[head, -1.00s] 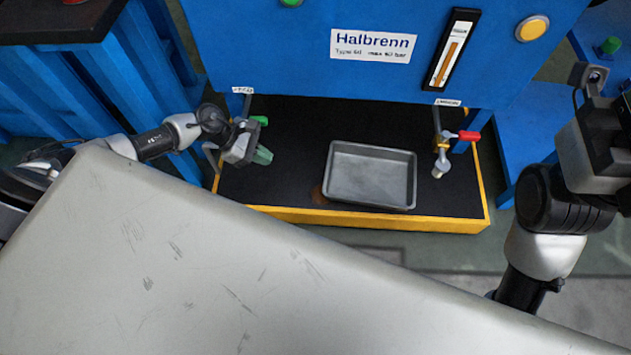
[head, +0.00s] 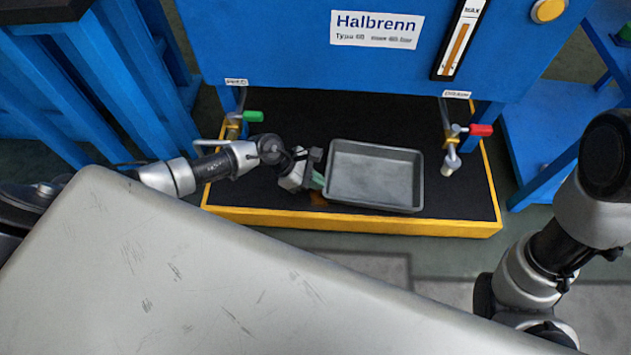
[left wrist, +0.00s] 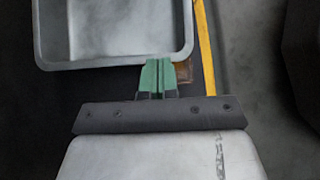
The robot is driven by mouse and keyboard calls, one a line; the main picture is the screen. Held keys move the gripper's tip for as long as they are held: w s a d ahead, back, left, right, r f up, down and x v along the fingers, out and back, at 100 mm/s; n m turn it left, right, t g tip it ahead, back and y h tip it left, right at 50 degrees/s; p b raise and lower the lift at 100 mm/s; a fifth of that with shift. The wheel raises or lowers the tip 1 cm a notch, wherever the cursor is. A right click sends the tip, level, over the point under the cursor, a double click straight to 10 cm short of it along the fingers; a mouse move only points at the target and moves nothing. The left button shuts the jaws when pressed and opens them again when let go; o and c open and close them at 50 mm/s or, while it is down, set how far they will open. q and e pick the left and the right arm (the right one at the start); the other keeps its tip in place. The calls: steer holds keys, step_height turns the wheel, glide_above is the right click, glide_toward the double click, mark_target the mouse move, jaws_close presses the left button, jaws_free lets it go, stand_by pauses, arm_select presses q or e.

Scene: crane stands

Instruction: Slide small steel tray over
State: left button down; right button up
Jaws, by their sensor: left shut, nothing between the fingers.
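The small steel tray (head: 374,178) is grey, rectangular and empty. It lies flat on the black mat of the yellow-edged platform, between the two taps. My left gripper (head: 318,181) is shut and empty, its green fingertips at the tray's left wall, low near its front corner. In the left wrist view the shut green fingertips (left wrist: 156,76) meet or nearly meet the outside of the tray's wall (left wrist: 115,62); exact contact is hard to tell. My right arm shows at the right edge, but its gripper is out of view.
The black platform (head: 283,118) has a yellow rim (head: 400,225). A green-handled tap (head: 252,116) is at the left, a red-handled tap (head: 480,130) at the right. Bare mat lies between the tray and the red tap. A brown patch (head: 318,199) is beside the tray.

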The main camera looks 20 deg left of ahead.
arm_select(q)
steer(key=shift+d, duration=0.1)
steer(key=p, duration=0.1)
glide_above(373, 199)
steer(key=shift+d, duration=0.1)
stand_by(0.5)
